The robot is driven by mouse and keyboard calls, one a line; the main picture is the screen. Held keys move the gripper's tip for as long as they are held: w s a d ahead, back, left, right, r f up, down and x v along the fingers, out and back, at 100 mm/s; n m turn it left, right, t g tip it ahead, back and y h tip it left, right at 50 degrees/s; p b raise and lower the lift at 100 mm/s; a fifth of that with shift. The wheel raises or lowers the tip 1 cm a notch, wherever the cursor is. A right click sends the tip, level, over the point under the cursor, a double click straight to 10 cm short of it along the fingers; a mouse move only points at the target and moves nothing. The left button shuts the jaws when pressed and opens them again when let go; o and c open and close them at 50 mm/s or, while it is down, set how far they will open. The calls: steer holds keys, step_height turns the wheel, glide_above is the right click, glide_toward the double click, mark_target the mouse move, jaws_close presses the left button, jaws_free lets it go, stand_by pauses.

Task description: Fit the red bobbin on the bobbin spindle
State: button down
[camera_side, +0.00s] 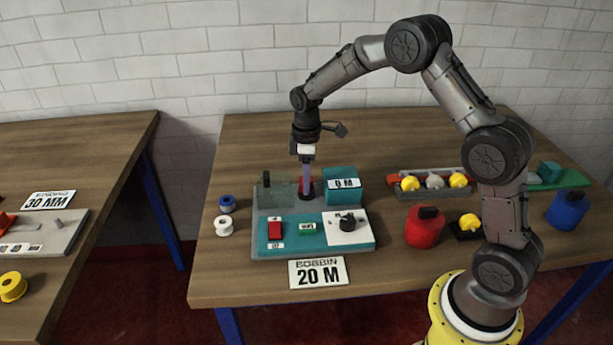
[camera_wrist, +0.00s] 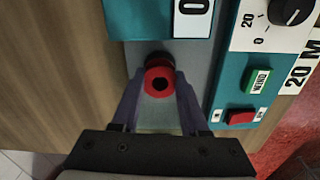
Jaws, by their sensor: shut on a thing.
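A dark round part (camera_wrist: 158,60), seemingly the bobbin spindle, shows just beyond the bobbin. I cannot tell whether the bobbin is on it or above it. In the side view my gripper (camera_side: 306,180) points straight down over the winding machine (camera_side: 270,212), close above its dark spindle base (camera_side: 306,196). The bobbin is hard to make out there.
The panel in front has a red button (camera_side: 275,230), a green button (camera_side: 307,229) and a black knob (camera_side: 347,223).

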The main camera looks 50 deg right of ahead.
steer(key=shift+f, duration=0.9)
steer(key=shift+c, duration=1.7)
jaws_free()
steer(key=shift+r, duration=0.15)
step_height(320, 180, up, 14)
steer(key=shift+f, duration=0.2)
